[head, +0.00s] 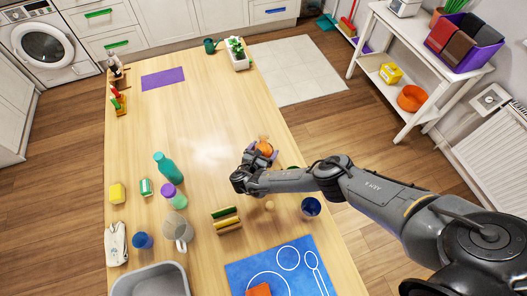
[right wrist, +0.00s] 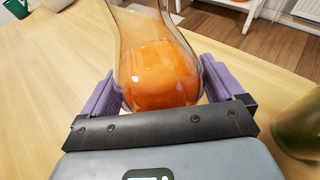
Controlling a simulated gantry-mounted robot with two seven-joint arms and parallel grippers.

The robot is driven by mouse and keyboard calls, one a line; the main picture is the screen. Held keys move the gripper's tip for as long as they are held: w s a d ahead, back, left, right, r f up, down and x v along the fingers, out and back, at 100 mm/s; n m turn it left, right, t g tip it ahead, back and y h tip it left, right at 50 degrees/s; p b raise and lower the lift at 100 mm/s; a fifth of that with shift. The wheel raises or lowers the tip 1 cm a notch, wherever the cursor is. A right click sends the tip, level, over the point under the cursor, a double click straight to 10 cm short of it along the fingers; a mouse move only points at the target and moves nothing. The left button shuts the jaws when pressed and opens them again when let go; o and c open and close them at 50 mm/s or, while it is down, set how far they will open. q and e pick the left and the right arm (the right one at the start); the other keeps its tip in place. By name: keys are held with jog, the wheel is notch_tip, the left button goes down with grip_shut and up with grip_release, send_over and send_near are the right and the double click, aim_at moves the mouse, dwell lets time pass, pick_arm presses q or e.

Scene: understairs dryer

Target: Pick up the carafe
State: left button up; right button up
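The carafe (head: 264,145) is clear glass with orange liquid inside and stands near the table's right edge in the head view. In the right wrist view the carafe (right wrist: 160,75) fills the space between the two purple fingers. My right gripper (right wrist: 162,88) has one finger on each side of its round body, and I see no gap between fingers and glass. In the head view my right gripper (head: 259,154) reaches it from the near side. The carafe's base is hidden, so I cannot tell whether it touches the table. My left gripper is out of view.
A dark green object (right wrist: 299,128) stands close to the right of my gripper. A blue cup (head: 311,207), a sandwich-like stack (head: 226,220) and a blue placemat (head: 250,270) lie nearer. A teal bottle (head: 167,166) stands left. The table's middle is clear.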

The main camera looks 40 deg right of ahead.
aim_at(263, 145)
jog(key=shift+r, duration=0.1)
jog(key=c, duration=0.9)
jog(key=shift+r, duration=0.2)
jog(key=shift+w+r+p, duration=0.1)
jog(key=shift+r+p, duration=0.45)
jog(key=shift+r, duration=1.3)
jog(key=s+d+r, duration=0.6)
jog(key=d, duration=0.3)
jog(key=shift+d+r, duration=0.35)
jog(key=shift+s+d+r, duration=0.1)
